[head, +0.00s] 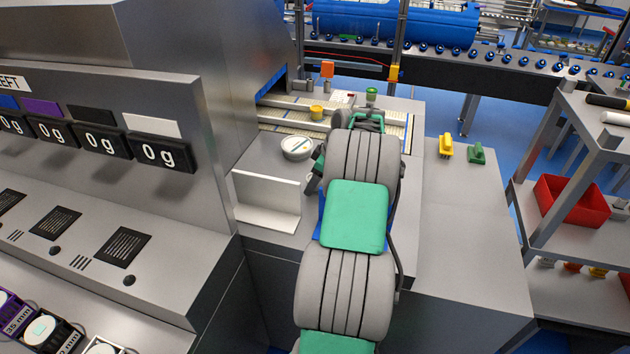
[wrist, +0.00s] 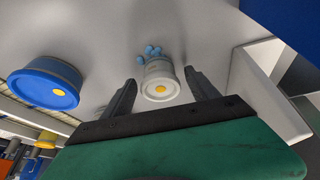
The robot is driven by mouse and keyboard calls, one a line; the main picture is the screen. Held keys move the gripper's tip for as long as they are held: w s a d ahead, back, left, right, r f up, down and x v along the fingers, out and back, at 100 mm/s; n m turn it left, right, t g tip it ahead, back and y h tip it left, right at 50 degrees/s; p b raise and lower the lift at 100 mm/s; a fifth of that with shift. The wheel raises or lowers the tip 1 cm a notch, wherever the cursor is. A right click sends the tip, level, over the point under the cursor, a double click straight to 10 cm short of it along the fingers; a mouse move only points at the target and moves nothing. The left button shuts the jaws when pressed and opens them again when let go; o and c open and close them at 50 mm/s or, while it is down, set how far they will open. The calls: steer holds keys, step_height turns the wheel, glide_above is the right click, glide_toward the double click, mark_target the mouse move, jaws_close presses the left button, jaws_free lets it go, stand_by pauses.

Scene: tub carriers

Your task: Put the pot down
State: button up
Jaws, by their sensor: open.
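A small white pot (wrist: 160,82) with a yellow dot on its round face is in the middle of the wrist view, against the grey bench top. My gripper (wrist: 160,77) is open, with one dark finger on each side of the pot and a visible gap to each. Several small blue balls (wrist: 153,51) are close by the pot; I cannot tell whether they touch it. In the head view my arm hides the fingers and most of what is near them.
A larger blue pot (wrist: 44,82) with a yellow dot stands left in the wrist view. A white angled panel (head: 268,200) stands near the bench's front left; a round white tub (head: 297,148) is behind it. A yellow cup (head: 317,112) is on the conveyor strips. The right bench top (head: 460,220) is mostly clear.

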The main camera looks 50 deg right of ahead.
steer(key=shift+w+f, duration=0.15)
steer(key=shift+f, duration=0.2)
steer(key=shift+r, duration=0.15)
jaws_close()
stand_by(0.3)
